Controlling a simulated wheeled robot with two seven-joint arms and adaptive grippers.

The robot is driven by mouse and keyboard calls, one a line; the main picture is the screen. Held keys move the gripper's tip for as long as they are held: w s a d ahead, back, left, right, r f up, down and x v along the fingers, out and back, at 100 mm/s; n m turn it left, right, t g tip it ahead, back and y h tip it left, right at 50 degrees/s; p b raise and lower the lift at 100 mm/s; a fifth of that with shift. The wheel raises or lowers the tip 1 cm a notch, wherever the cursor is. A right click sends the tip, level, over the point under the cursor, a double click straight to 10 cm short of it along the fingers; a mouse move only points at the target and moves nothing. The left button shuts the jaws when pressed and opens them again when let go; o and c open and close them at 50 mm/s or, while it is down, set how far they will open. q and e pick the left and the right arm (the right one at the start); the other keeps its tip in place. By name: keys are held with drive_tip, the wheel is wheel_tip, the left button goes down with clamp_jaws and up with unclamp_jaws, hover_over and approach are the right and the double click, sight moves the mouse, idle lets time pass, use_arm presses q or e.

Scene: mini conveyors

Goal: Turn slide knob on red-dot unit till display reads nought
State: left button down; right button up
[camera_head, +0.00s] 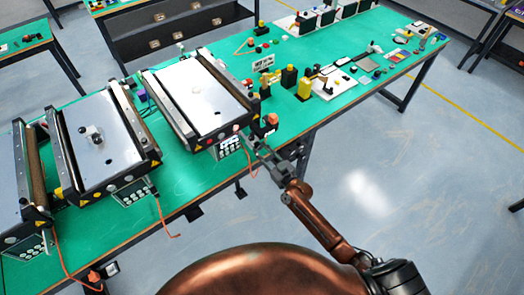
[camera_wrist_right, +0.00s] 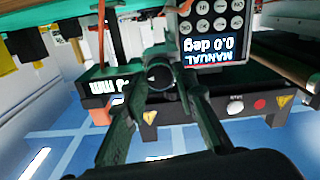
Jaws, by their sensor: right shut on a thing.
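The conveyor unit with a red dot (camera_head: 205,97) has a white top plate and stands at the table's front edge. Its red dot (camera_wrist_right: 260,104) shows on the black side in the right wrist view, upside down. My right gripper (camera_head: 259,154) is at this unit's front right corner. In the right wrist view its fingers (camera_wrist_right: 166,68) are closed about a dark round knob (camera_wrist_right: 160,76), which they partly hide. A panel display (camera_wrist_right: 209,50) reads "MANUAL 0.0 deg" upside down. Another display (camera_wrist_right: 110,84) ends in "mm"; its digits are partly hidden by a finger. My left gripper does not show.
Two more conveyor units (camera_head: 104,143) stand to the left on the green table (camera_head: 190,185). Yellow and black parts (camera_head: 304,88) stand to the right of the red-dot unit. An orange cable (camera_head: 162,216) hangs off the front edge. The floor at the right is clear.

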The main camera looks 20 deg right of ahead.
drive_tip(key=shift+m, duration=0.3)
drive_tip(key=m, duration=1.3)
drive_tip(key=shift+w+d+f+b, duration=0.1)
drive_tip(key=shift+f+b, duration=0.05)
drive_tip(key=shift+b, duration=0.15)
drive_tip(key=shift+f+m, duration=0.15)
drive_tip(key=shift+m, duration=1.85)
drive_tip(key=o, duration=1)
drive_tip(key=shift+s+d, duration=0.1)
drive_tip(key=shift+s, duration=0.1)
drive_tip(key=shift+o, duration=0.8)
drive_tip(key=shift+w, duration=0.15)
